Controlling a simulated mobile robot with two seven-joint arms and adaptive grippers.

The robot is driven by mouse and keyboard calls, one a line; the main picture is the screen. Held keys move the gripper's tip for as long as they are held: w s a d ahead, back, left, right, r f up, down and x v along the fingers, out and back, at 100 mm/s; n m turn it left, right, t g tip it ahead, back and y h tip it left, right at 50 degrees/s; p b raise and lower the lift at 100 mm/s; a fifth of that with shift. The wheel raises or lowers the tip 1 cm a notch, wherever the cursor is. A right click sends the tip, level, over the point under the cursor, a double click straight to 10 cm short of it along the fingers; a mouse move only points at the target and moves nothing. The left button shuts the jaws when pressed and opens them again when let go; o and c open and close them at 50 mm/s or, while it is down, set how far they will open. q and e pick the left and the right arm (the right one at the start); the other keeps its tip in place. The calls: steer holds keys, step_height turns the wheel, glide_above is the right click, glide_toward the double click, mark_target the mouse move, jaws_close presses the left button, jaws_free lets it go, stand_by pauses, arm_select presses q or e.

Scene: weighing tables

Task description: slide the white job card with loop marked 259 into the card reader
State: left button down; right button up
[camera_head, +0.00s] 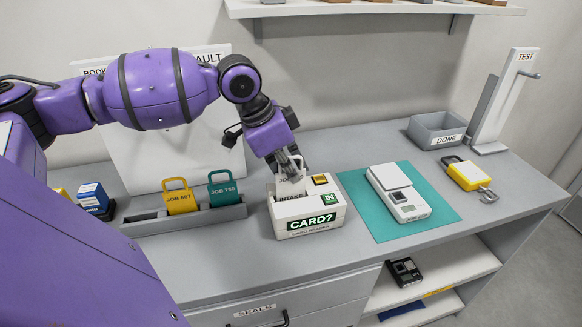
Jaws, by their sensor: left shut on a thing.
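The white job card (291,187) shows its upper part below my left gripper (288,168). My left gripper is shut on the card, fingers pointing down. The card stands upright at the slot side of the card reader (308,224), a white box with a green "CARD?" display and an "IN" label. The card's lower edge meets the reader's top near the "INTAKE" label; how deep it sits in the slot I cannot tell. Only the start of "JOB" reads on it; its number is hidden. My right gripper is not in view.
A grey rack (190,219) holds a yellow card (180,197) and a green card (222,188). Right of the reader, a scale (399,193) stands on a teal mat (440,211). Beyond are a yellow padlock-like item (467,175), the grey DONE bin (425,138) and the TEST stand (503,98).

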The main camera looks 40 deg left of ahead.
arm_select(q)
steer(key=shift+f, duration=0.6)
steer(key=shift+f, duration=0.1)
steer(key=c, duration=1.8)
jaws_free()
steer(key=shift+c, duration=0.2)
